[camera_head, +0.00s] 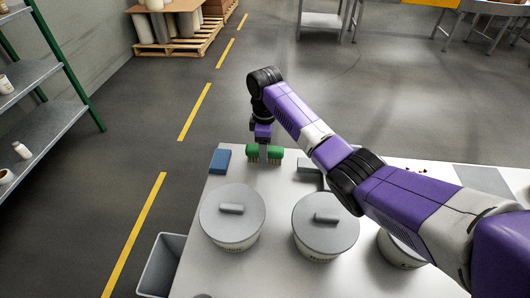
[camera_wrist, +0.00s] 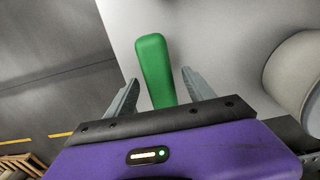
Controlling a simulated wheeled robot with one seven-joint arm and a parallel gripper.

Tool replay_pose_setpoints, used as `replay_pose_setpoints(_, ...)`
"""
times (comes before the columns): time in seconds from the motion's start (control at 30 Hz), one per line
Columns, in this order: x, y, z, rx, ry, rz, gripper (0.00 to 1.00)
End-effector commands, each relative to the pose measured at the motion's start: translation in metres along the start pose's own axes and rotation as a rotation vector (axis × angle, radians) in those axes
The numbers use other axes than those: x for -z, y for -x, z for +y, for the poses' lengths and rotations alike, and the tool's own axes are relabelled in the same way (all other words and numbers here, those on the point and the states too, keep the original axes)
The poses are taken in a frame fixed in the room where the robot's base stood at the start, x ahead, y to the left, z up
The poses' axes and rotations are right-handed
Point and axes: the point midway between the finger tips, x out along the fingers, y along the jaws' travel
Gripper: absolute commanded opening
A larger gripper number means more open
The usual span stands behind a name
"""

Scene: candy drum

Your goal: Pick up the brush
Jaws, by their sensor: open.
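The green brush (camera_head: 275,153) lies near the far left edge of the white table (camera_head: 190,262), its bristles showing along its near side. In the wrist view the brush (camera_wrist: 156,70) is a long green block running between the two grey fingers. My gripper (camera_head: 264,148) is directly over the middle of the brush, pointing down. In the wrist view my gripper (camera_wrist: 158,92) is open, one finger on each side of the brush, with a gap visible on both sides. The lower end of the brush is hidden behind the gripper body.
A blue block (camera_head: 220,161) lies just left of the brush. Lidded drums (camera_head: 232,213) (camera_head: 325,224) stand nearer on the table, and another is partly hidden by my arm. A grey bin (camera_head: 162,268) stands on the floor beside the table. A shelf (camera_head: 45,110) is at left.

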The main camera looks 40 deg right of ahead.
Motion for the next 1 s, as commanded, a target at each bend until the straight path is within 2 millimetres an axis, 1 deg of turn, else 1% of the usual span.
replay_pose_setpoints(0.23,0.0001,-0.0026,0.0005,-0.002,0.000,0.001,0.62)
replay_pose_setpoints(0.27,0.0000,-0.0025,0.0005,-0.002,0.000,0.001,0.60)
replay_pose_setpoints(0.4,0.0000,-0.0023,0.0005,-0.002,0.000,0.001,0.32)
replay_pose_setpoints(0.57,0.0000,-0.0022,0.0005,-0.001,0.000,0.001,0.01)
replay_pose_setpoints(0.87,0.0002,-0.0007,0.0008,-0.002,0.000,0.001,0.00)
replay_pose_setpoints(1.0,0.0003,0.0060,0.0011,-0.002,0.000,0.002,0.00)
